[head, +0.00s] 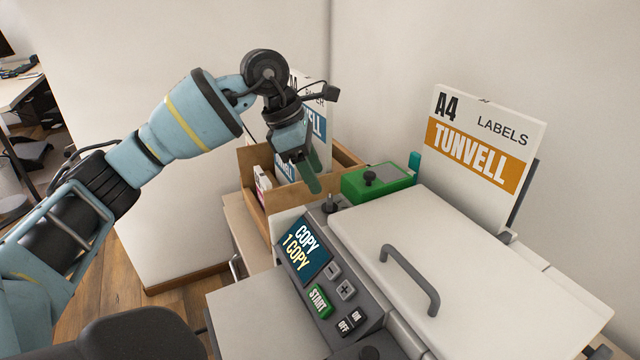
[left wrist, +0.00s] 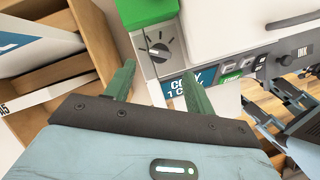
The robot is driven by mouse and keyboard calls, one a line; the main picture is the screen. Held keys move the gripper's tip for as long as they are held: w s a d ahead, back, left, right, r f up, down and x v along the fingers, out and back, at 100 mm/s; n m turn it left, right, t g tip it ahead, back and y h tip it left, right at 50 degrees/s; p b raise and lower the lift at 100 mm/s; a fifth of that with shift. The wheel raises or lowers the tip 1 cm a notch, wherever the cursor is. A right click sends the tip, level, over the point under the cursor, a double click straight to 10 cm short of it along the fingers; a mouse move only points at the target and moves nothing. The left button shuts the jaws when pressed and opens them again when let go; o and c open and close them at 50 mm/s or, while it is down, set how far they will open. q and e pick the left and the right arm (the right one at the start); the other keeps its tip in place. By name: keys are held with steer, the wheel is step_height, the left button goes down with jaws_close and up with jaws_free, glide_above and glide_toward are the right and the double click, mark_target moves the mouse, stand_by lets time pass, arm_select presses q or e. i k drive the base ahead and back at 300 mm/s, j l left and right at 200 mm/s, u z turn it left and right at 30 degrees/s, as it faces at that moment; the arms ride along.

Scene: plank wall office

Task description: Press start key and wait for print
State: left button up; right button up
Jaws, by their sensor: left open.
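The copier's green START key (head: 319,300) is on the dark sloped panel at its front left, just below the screen (head: 303,251), which reads "COPY 1 COPY". The key also shows in the left wrist view (left wrist: 231,77), right of the screen. My left gripper (head: 310,178) is open and empty. It hangs above the wooden box behind the panel, up and away from the key, touching nothing that I can see. In the left wrist view its two green fingers (left wrist: 160,82) are spread apart. My right gripper cannot be made out.
The copier's white lid (head: 460,265) is closed, with a grey handle. A green box (head: 378,184) with a black knob stands behind the panel. An open wooden box (head: 252,205) holds cartons. A "TUNVELL A4 LABELS" pack (head: 484,150) stands against the wall.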

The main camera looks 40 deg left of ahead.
mark_target(322, 305)
steer(key=k, duration=1)
